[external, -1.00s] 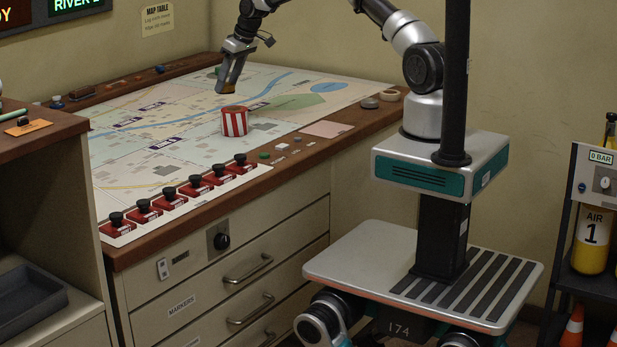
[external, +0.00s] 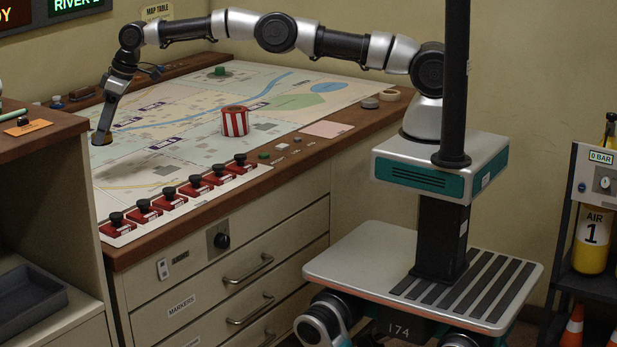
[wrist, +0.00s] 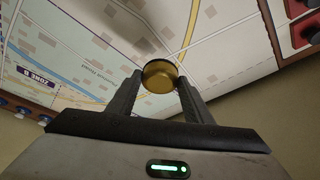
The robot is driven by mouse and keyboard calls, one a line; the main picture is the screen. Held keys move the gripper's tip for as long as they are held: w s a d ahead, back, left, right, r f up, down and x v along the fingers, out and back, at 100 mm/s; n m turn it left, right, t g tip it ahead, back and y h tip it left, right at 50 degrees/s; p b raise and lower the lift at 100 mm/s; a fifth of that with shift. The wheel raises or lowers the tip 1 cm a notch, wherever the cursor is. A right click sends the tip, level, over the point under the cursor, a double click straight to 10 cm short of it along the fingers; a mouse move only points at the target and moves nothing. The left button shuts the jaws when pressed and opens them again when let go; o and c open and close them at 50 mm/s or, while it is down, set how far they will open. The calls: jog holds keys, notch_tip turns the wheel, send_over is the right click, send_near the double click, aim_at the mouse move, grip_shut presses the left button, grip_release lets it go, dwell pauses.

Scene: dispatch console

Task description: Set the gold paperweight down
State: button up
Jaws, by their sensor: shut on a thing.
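The gold paperweight (wrist: 160,77) is a short round disc with a dark top. It sits between the two fingertips of my gripper (wrist: 158,84) in the wrist view. In the external view my gripper (external: 102,135) points down over the left edge of the map table (external: 215,190), with the paperweight (external: 101,139) at its tip. I cannot tell whether the paperweight touches the map or is just above it.
A red-and-white striped tin (external: 235,121) stands mid-map. A row of several red blocks with black knobs (external: 196,183) lines the front edge. A green round piece (external: 220,71) sits at the back. The map's middle left is mostly clear.

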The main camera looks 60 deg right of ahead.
jog(key=s+a+n, duration=0.2)
jog(key=s+a, duration=0.5)
jog(key=a, duration=0.4)
jog(key=f+b, duration=0.1)
jog(key=f, duration=0.1)
jog(key=f+b, duration=0.2)
jog(key=f, duration=0.1)
jog(key=shift+a+f, duration=0.25)
jog(key=shift+f, duration=0.05)
jog(key=shift+f+b, duration=0.3)
jog(key=shift+f, duration=2)
jog(key=o, duration=1.4)
jog(key=shift+f, duration=0.1)
